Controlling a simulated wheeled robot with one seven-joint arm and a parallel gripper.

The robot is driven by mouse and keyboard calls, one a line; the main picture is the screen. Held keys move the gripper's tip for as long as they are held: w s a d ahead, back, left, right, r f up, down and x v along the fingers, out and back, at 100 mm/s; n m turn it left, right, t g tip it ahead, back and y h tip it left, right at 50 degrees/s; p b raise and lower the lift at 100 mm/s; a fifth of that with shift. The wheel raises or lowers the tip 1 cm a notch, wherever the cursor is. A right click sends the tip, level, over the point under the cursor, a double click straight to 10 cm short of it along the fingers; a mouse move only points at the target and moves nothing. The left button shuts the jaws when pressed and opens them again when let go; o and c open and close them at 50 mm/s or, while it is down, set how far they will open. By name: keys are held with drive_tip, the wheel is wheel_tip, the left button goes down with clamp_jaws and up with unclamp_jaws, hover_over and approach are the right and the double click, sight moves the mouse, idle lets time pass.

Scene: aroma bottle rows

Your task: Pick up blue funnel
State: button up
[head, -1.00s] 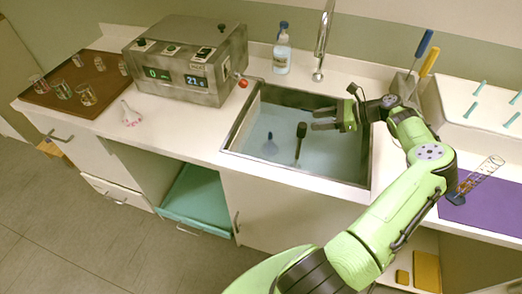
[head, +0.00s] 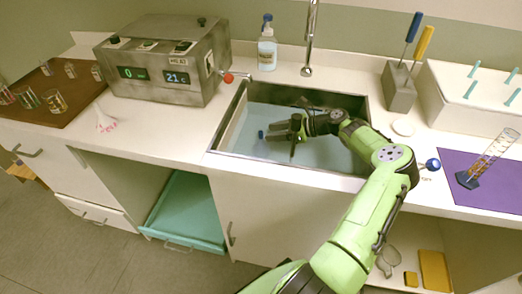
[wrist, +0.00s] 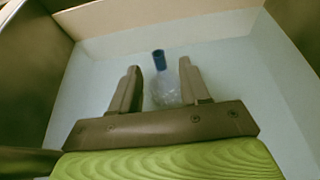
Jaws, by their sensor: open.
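The blue funnel shows in the wrist view as a dark blue stem (wrist: 158,60) pointing up over a pale, clear-looking cone (wrist: 165,88), standing in the sink. My gripper (wrist: 159,74) is open; its fingers appear on either side of the funnel, and I cannot tell whether they touch it. In the head view my gripper (head: 277,132) is down inside the sink, and only a small blue bit of the funnel (head: 261,134) shows by the fingertips. The rest is hidden by my gripper.
The sink (head: 228,132) has raised walls around my gripper. A faucet (head: 308,45) and soap bottle (head: 267,50) stand behind it. A grey control box (head: 150,85) is left. A grey tool holder (head: 398,90) and white rack (head: 450,105) stand right.

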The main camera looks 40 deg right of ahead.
sight(265, 144)
drive_tip(key=b+x, duration=0.1)
drive_tip(key=x, duration=0.3)
drive_tip(key=shift+f, duration=0.1)
drive_tip(key=shift+s, duration=0.1)
clamp_jaws()
